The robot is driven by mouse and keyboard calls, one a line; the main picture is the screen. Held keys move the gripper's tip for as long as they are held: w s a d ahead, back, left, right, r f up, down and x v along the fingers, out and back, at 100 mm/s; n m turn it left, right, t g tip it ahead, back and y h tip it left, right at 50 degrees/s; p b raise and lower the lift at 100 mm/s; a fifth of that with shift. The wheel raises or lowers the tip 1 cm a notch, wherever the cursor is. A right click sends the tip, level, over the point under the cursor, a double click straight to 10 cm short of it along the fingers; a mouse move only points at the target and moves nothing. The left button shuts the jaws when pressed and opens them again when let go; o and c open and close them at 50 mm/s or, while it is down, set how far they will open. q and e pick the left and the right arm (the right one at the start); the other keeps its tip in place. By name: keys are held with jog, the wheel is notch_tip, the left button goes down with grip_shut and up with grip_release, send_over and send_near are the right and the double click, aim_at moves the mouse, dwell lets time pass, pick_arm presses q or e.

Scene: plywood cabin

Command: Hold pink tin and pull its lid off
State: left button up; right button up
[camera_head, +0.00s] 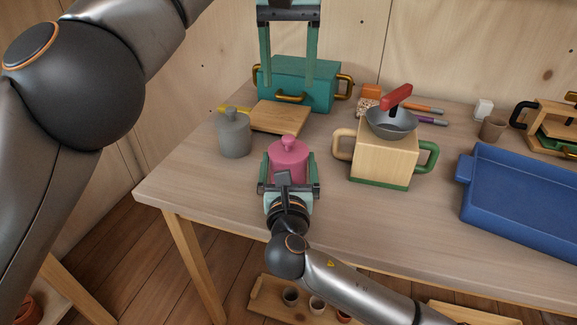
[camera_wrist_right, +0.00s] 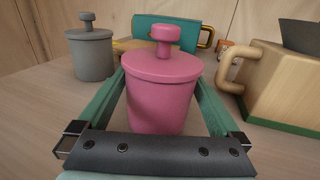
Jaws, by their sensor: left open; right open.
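The pink tin (camera_head: 289,168) stands upright near the front edge of the table, with its lid (camera_head: 288,149) and round knob on top. In the right wrist view the tin (camera_wrist_right: 160,105) stands between the fingers, its lid (camera_wrist_right: 161,65) seated on it. My right gripper (camera_head: 288,168) is open, with one finger on each side of the tin's body; I cannot tell whether they touch it. My left gripper (camera_head: 289,78) is open and empty, pointing down above and behind the tin, in front of the teal box.
A grey tin (camera_head: 234,138) stands left of the pink one, near a wooden board (camera_head: 280,118). A teal box (camera_head: 325,88) is behind. A wooden block with handles (camera_head: 381,160) carrying a pan (camera_head: 391,120) stands right. A blue tray (camera_head: 510,205) lies farther right.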

grip_shut()
dwell(0.8)
